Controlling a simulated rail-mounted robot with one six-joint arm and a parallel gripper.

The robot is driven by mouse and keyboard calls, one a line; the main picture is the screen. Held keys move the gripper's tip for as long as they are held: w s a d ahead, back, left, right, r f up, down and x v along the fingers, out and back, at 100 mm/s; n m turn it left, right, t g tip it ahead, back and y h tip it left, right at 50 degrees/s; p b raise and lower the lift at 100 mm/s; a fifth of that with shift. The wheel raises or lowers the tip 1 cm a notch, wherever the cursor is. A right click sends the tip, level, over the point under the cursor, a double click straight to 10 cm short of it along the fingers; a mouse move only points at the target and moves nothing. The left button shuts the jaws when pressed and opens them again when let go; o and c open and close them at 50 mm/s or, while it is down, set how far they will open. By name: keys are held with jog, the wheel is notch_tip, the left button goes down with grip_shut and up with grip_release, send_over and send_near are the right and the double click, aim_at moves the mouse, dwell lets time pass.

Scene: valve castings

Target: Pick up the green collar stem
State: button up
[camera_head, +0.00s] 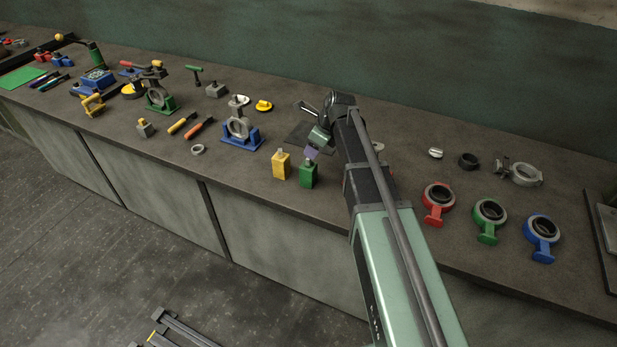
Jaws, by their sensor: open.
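No piece can be told for certain as the green collar stem at this size. A small green T-shaped piece (195,74) stands upright at the back, left of centre. A green block with a small neck (308,174) stands near the bench's front edge. My gripper (312,150) is at the end of my arm, above the bench and just behind the green block. It looks open and empty, though its fingers are small and partly hidden. It is well to the right of the T-shaped piece. My arm hides part of the bench behind it.
A yellow block (281,164) stands left of the green one. A blue-based valve casting (241,132) and a green-based one (160,99) stand further left. Red (438,203), green (489,219) and blue (541,236) ring pieces lie right of my arm. A wall closes the back.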

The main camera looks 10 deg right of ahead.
jog(key=shift+a+f, duration=0.1)
jog(key=shift+f, duration=0.2)
jog(key=b+x, duration=0.4)
jog(key=x, duration=0.1)
jog(key=shift+d+f+b, duration=0.1)
jog(key=shift+d+b, duration=0.15)
jog(key=shift+b, duration=0.05)
jog(key=shift+a+f, duration=0.15)
jog(key=shift+r, duration=0.25)
grip_shut()
